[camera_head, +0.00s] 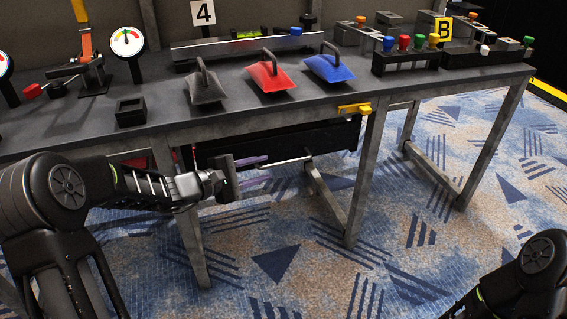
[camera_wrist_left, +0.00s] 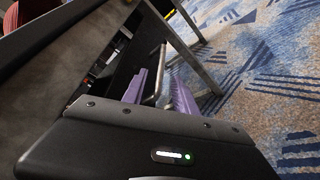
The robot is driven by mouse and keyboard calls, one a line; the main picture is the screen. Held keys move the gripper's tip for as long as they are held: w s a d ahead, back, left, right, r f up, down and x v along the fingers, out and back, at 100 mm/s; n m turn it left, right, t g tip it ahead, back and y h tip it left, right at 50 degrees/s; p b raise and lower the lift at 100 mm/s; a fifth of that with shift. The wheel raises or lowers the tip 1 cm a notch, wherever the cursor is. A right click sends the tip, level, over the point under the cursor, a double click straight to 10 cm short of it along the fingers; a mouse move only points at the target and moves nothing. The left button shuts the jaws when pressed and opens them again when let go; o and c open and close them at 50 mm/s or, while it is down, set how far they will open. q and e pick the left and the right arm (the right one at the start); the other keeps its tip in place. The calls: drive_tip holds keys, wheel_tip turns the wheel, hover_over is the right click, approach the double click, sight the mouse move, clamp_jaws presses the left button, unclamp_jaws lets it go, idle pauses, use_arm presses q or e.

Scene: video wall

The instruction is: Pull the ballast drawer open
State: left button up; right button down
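The ballast drawer (camera_head: 335,136) appears to be the dark front under the bench top. A silver bar handle (camera_head: 290,161) stands out from it. My left gripper (camera_head: 268,169) is under the bench edge, its purple fingers apart and pointing right toward the bar. In the left wrist view, the bar handle (camera_wrist_left: 154,78) shows between the fingers of my left gripper (camera_wrist_left: 160,92), with space visible beside it. I see no firm grip on it. The drawer front looks about flush under the bench, partly hidden by my gripper. My right gripper is out of view; only part of that arm shows.
A yellow piece (camera_head: 354,109) juts from the front edge. Metal bench legs (camera_head: 366,175) flank the handle. The carpet in front is clear.

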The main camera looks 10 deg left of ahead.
sight(277, 165)
use_arm(q)
drive_tip(key=b+x, duration=0.2)
drive_tip(key=x, duration=0.4)
drive_tip(key=shift+w+d+f, duration=0.15)
drive_tip(key=shift+w+d, duration=0.4)
drive_tip(key=shift+w, duration=0.1)
clamp_jaws()
idle(0.9)
